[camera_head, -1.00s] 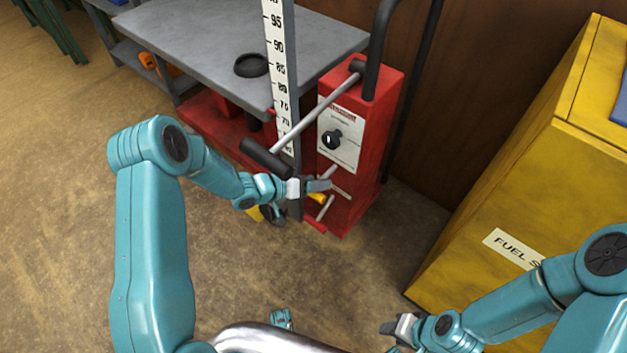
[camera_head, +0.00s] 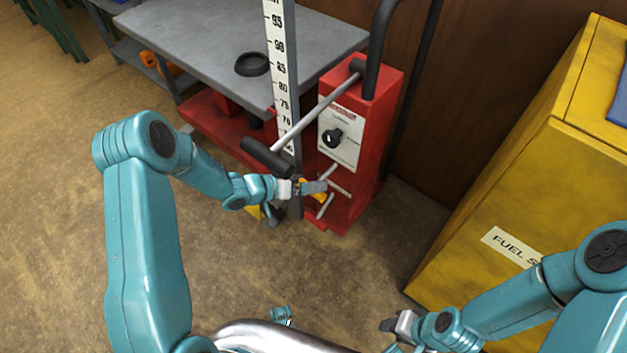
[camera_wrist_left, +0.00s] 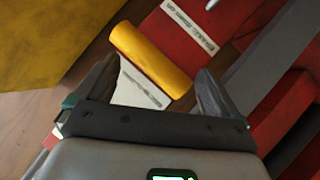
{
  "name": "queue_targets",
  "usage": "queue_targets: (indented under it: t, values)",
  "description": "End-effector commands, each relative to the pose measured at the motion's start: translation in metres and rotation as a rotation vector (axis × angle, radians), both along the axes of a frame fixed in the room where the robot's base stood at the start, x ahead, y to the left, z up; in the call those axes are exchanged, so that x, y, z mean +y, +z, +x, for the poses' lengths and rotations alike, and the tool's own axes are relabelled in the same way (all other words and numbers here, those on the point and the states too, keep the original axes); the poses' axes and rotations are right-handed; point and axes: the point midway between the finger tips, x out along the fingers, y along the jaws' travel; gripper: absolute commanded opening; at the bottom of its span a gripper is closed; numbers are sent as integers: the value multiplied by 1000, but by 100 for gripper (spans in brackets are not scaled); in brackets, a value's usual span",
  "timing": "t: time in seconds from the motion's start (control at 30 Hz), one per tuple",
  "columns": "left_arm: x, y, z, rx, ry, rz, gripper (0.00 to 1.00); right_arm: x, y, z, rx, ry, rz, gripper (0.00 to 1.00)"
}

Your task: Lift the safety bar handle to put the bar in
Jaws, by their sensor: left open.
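The yellow safety bar handle (camera_head: 319,197) is low on the front of the red lift column (camera_head: 378,115). My left gripper (camera_head: 314,187) is in front of it and hides part of it. In the left wrist view the handle (camera_wrist_left: 150,58) is a thick yellow cylinder, tilted down to the right. It lies ahead of and partly between the open fingers of my left gripper (camera_wrist_left: 157,72); I cannot tell whether they touch it. My right gripper (camera_head: 390,327) is low at the right, away from the lift; its jaw state is unclear.
A grey lever with a black grip (camera_head: 267,157) slants above my left gripper. A grey post with a number scale (camera_head: 280,70) stands beside the column. The grey lift table (camera_head: 215,45) is behind. A yellow fuel cabinet (camera_head: 500,170) stands at right.

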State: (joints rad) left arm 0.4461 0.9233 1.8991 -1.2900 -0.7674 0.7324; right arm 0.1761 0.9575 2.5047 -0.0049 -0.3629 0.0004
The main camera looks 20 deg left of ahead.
Motion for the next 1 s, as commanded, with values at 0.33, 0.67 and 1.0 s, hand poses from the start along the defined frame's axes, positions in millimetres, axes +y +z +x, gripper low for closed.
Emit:
queue_targets:
  t: [0.33,0.67,1.0]
  values:
    - [58,44,-61,0,3,1,95,0,24,0,0,0,0,43]
    - [82,59,-89,1,-3,-1,95,0,31,0,0,0,0,43]
    - [83,59,-90,2,-3,0,95,0,31,0,0,0,0,43]
